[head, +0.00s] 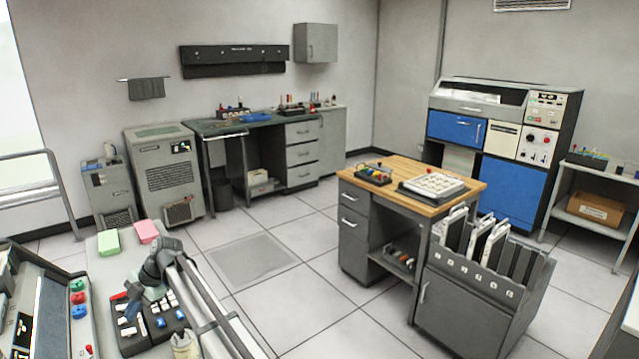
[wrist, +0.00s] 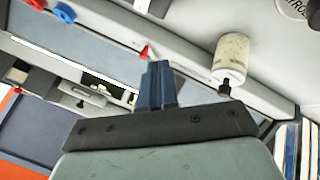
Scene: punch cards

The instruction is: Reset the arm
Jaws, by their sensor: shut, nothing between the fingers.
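My arm (head: 185,275) reaches over the work surface at the lower left of the head view. In the wrist view my gripper (wrist: 159,68) shows as dark blue fingers, shut together with nothing between them. In the head view the fingertips are too small to make out clearly. A black tray of small white and coloured pieces (head: 160,325) lies close beside and partly behind the arm.
A green block (head: 108,242) and a pink block (head: 146,231) lie on the surface behind the arm. A console with coloured knobs (head: 78,298) stands at left. The wrist view shows a pale cylinder (wrist: 231,57) near the fingers. A wooden-topped desk (head: 410,172) stands across open floor.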

